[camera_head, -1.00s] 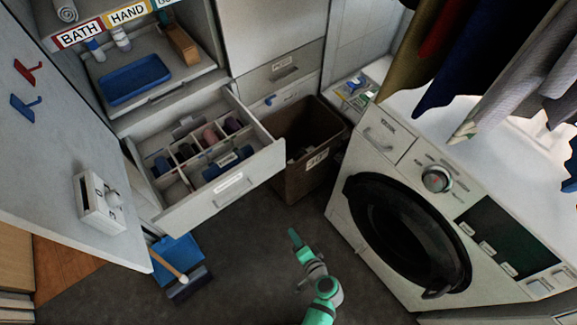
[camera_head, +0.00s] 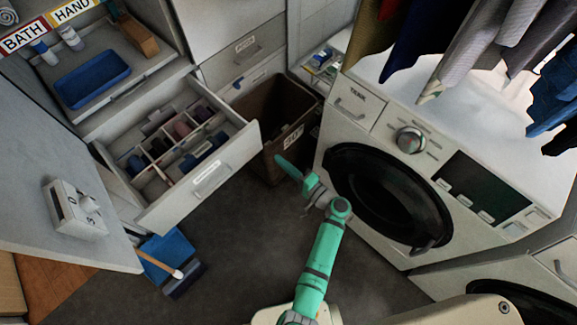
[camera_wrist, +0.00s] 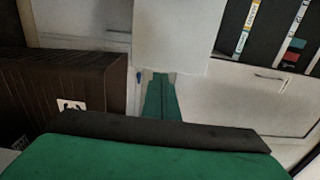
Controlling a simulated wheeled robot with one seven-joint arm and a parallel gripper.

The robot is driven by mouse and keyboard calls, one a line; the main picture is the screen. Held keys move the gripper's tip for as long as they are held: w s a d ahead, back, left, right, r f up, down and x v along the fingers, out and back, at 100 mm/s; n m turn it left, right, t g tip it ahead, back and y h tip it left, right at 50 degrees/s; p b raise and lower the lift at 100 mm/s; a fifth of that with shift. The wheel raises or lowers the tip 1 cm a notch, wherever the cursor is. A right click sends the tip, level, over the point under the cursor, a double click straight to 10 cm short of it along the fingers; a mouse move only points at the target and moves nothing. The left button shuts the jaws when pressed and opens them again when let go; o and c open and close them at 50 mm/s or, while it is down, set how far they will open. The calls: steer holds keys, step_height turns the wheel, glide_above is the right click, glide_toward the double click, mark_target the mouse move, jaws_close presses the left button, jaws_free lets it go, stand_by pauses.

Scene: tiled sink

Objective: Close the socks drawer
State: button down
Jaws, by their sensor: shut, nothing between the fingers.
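The socks drawer (camera_head: 212,181) is pulled out at the left of the head view. It has a white front with a handle, and divided compartments inside with dark and coloured rolled items. My gripper (camera_head: 287,166) is green, shut and empty. In the head view its tip appears to the right of the drawer front, in front of the brown bin, apart from the drawer. In the wrist view the green gripper (camera_wrist: 160,98) points forward below a pale panel; I cannot tell which part that panel is.
The brown bin (camera_head: 270,110) stands right of the drawer and also shows in the wrist view (camera_wrist: 60,85). A washing machine (camera_head: 360,130) is at the right. An open cabinet door (camera_head: 50,170) is at the left. A blue dustpan (camera_head: 168,250) and brush lie on the floor.

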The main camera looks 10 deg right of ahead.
mark_target(258, 142)
steer(key=x, duration=0.8)
steer(key=shift+w+a, duration=0.2)
steer(key=shift+w, duration=0.05)
